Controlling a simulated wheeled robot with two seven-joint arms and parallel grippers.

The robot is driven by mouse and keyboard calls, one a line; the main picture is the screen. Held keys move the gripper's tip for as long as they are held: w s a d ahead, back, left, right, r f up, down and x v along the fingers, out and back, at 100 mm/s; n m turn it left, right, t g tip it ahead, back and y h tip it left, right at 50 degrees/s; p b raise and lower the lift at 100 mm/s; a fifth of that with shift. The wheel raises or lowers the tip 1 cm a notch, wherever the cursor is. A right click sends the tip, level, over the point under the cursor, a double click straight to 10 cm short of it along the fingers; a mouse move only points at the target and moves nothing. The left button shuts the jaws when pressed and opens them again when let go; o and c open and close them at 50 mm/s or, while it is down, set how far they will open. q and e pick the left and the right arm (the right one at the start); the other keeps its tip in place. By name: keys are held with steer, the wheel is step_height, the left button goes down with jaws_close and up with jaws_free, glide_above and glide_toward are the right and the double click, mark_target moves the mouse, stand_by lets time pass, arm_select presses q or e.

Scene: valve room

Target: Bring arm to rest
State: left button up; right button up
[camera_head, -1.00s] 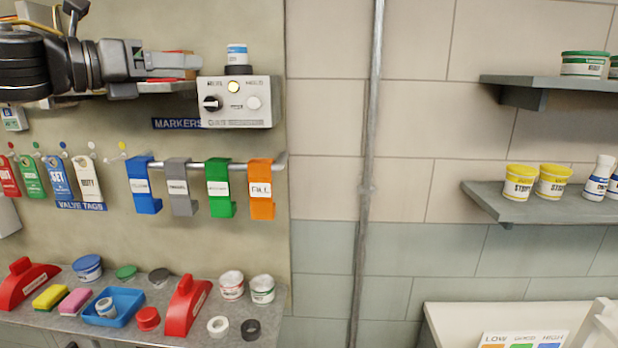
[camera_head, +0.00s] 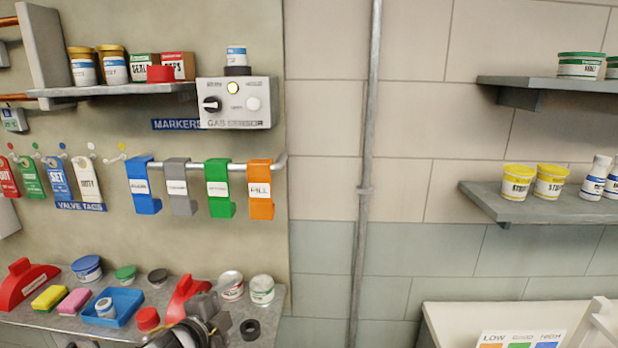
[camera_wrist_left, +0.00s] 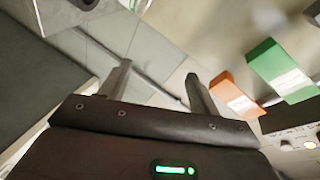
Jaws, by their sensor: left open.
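My left gripper (camera_head: 203,306) shows at the bottom of the head view, in front of the bench and partly covering the second red handled block (camera_head: 185,293). In the left wrist view its two fingers (camera_wrist_left: 158,84) stand wide apart with nothing between them, so it is open and empty. The wall, an orange marker (camera_wrist_left: 236,97) and a green marker (camera_wrist_left: 282,70) show beyond the fingers. My right gripper is in neither view.
The bench (camera_head: 50,320) bears a blue tray (camera_head: 128,297), sponges, tubs and a black ring (camera_head: 250,329). Above hang the marker rail (camera_head: 240,166), valve tags (camera_head: 60,178), a gas box (camera_head: 236,102) and a shelf (camera_head: 110,92). The wall right of the pipe (camera_head: 366,190) is clear midway.

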arm_select(q)
steer(key=s+a+f+n+g+y, duration=0.2)
steer(key=s+f+n, duration=0.2)
steer(key=s+f, duration=0.35)
steer(key=s+a+f+n+g+y, duration=0.1)
steer(key=s+a+f+n+g, duration=0.15)
steer(key=s+f+n, duration=0.45)
steer(key=s+a+f+n+g+y, duration=0.1)
steer(key=s+a+f+n+g, duration=0.15)
steer(key=s+f, duration=0.45)
steer(key=s+a+f+n+g+y, duration=0.1)
steer(key=s+f+n+g, duration=0.15)
steer(key=s, duration=0.85)
step_height(320, 180, down, 28)
steer(key=s+f+g+b, duration=0.1)
steer(key=s+g+b, duration=0.1)
steer(key=b, duration=0.2)
steer(key=s+a+f+g+b, duration=0.1)
steer(key=s+a+f+b, duration=0.1)
steer(key=s+f, duration=1.4)
step_height(320, 180, down, 4)
steer(key=shift+s+a+f+m+g+b, duration=0.1)
steer(key=shift+s+a+m+g+b, duration=0.2)
steer(key=shift+b, duration=0.25)
